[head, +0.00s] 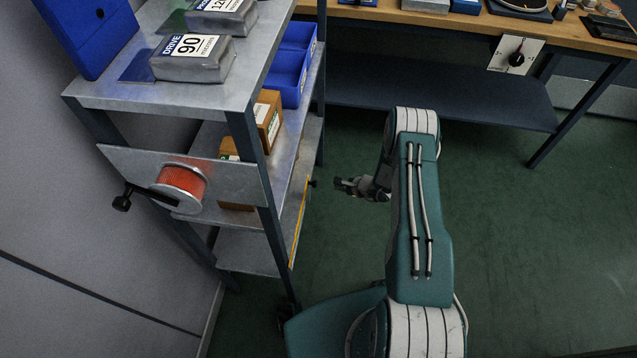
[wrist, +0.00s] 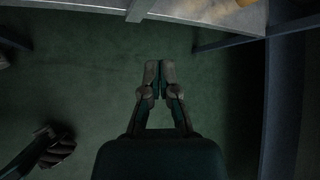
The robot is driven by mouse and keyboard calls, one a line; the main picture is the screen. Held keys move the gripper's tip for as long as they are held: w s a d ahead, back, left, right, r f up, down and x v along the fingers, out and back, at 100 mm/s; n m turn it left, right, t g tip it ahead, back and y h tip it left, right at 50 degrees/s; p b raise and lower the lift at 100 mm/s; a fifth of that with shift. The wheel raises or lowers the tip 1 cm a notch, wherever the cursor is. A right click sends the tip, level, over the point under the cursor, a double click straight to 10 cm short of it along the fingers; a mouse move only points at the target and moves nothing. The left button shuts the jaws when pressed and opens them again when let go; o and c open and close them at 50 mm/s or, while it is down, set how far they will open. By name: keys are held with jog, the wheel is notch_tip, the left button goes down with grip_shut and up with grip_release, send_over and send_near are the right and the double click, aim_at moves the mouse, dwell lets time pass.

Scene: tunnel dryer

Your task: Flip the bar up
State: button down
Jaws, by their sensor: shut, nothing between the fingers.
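A dark bar (head: 150,194) with a black knob (head: 122,203) at its left end sits in front of a red-orange and silver drum (head: 181,186) on a grey plate at the shelf's end, in the head view. The bar lies close to level, pointing left. My gripper (head: 345,185) is well to the right of the drum and bar, apart from them, over the floor. In the wrist view my gripper (wrist: 159,68) is shut and empty, with green floor behind it. The bar cannot be made out in the wrist view.
The metal shelf rack (head: 120,93) holds blue bins (head: 290,75), boxes and labelled packs. A yellow strip (head: 298,222) runs along a lower shelf edge. The floor at right is clear.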

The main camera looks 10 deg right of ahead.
jog(key=x, duration=1)
jog(key=shift+s+a+r, duration=0.25)
jog(key=shift+r, duration=0.35)
jog(key=shift+s+a+r, duration=0.2)
jog(key=shift+r, duration=0.4)
jog(key=shift+s+a+r, duration=0.25)
jog(key=shift+r, duration=0.35)
